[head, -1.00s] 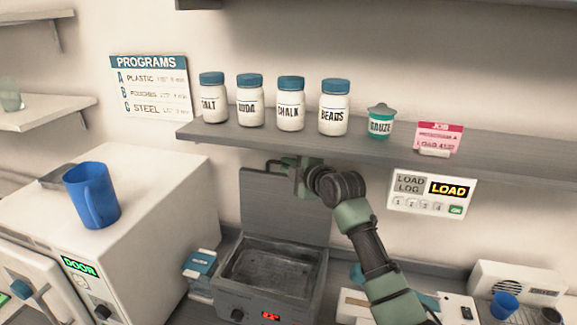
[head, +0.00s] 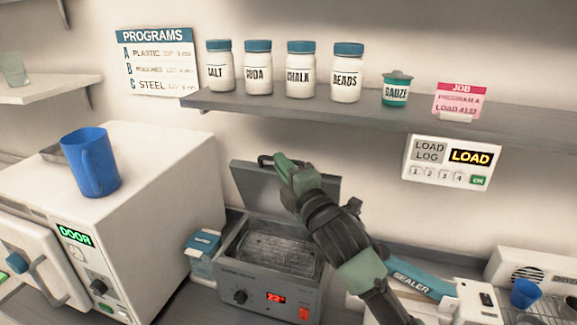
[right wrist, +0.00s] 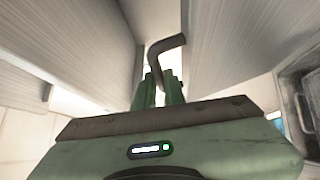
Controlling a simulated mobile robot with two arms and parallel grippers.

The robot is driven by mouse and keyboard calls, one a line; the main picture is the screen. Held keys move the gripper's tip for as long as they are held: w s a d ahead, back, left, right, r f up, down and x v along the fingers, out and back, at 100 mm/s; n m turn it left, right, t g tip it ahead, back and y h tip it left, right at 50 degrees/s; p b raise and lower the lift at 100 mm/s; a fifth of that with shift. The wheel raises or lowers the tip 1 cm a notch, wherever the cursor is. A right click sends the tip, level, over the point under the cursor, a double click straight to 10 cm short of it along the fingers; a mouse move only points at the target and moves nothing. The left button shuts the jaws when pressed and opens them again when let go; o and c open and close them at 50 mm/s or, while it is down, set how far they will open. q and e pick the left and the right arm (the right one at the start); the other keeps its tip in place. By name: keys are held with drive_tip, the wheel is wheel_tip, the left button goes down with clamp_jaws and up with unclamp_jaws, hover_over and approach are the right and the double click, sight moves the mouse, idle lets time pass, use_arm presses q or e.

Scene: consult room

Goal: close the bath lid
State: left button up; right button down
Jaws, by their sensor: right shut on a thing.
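The bath (head: 270,285) is a grey metal box with a red display, standing on the counter at the middle bottom of the head view. Its grey lid (head: 255,185) is raised at the back, tilted a little forward over the open basin (head: 275,252). My right gripper (head: 281,163) is shut on the dark lid handle (head: 265,160) at the lid's top edge. In the right wrist view the green fingers (right wrist: 160,88) close around the bent handle (right wrist: 167,45). My right arm hides the lid's right part. My left gripper is not in view.
A white steriliser (head: 130,190) with a blue jug (head: 92,163) on it stands at the left. A small blue-white box (head: 203,255) stands beside the bath. A shelf (head: 310,112) with several jars hangs above. A sealer (head: 410,280) sits at the right.

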drive_tip(key=s+b, duration=0.1)
drive_tip(key=s+a+f+n+b, duration=0.1)
drive_tip(key=shift+s+f+t+y, duration=0.2)
drive_tip(key=shift+s+t+y, duration=0.1)
drive_tip(key=shift+t, duration=0.1)
drive_tip(key=c, duration=1.8)
unclamp_jaws()
drive_tip(key=shift+o, duration=0.2)
drive_tip(key=b+v, duration=0.2)
drive_tip(key=v, duration=0.5)
drive_tip(key=shift+s+d+b, duration=0.2)
drive_tip(key=shift+s+b, duration=0.1)
drive_tip(key=shift+s, duration=0.1)
